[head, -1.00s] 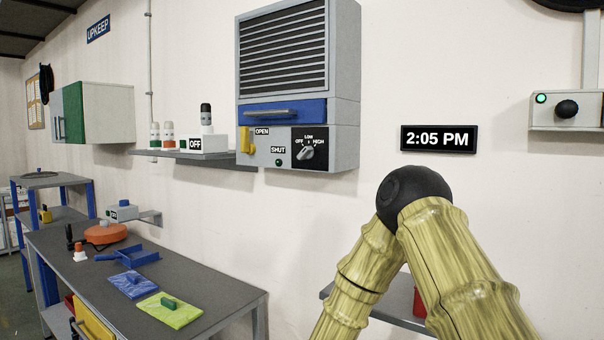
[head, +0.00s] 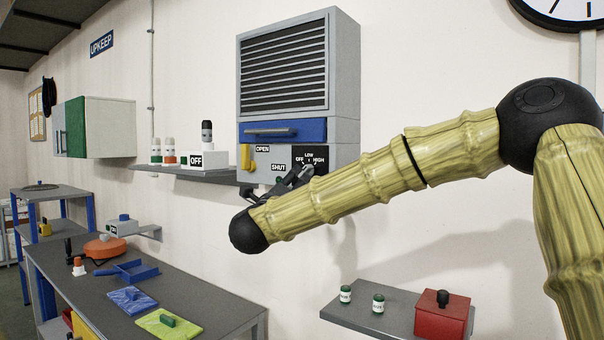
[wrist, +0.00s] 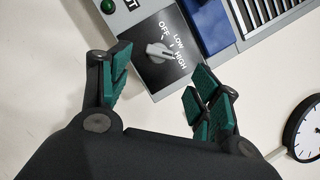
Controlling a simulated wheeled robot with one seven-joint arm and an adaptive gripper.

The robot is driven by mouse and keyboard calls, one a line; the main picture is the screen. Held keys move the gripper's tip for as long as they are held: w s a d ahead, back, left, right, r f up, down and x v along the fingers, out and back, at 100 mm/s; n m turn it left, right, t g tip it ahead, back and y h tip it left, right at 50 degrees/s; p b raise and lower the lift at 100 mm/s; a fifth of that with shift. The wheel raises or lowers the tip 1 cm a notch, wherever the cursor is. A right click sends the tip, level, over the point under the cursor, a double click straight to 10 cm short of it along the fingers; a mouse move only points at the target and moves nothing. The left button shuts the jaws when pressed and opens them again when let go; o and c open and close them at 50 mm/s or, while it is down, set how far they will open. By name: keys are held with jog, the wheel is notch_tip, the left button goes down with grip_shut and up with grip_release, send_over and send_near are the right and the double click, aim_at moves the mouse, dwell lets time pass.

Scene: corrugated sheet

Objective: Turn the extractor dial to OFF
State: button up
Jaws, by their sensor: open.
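The extractor (head: 345,80) is a grey wall unit with a louvred vent, a blue handled panel and a black dial plate. Its grey dial (wrist: 157,50) shows in the wrist view among the labels OFF, LOW and HIGH. The dial's bar appears to lean towards HIGH, though its exact setting is hard to tell. My gripper (wrist: 162,76) is open, with green-padded fingers spread apart and nothing between them. It faces the dial plate, with the dial ahead of the gap. In the head view my gripper (head: 296,178) partly hides the dial and the lower front of the extractor.
A yellow lever (head: 246,157) sits left of the dial by OPEN and SHUT labels. A wall shelf (head: 225,161) holds bottles and an OFF-marked box. A lower shelf (head: 400,322) carries a red box (head: 440,316) and two jars. A workbench (head: 200,290) stands left.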

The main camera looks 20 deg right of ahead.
aim_at(303, 173)
jog(key=p+x, duration=0.3)
jog(key=x, duration=0.6)
jog(key=shift+w+d, duration=0.1)
jog(key=shift+w, duration=0.05)
jog(key=c, duration=1)
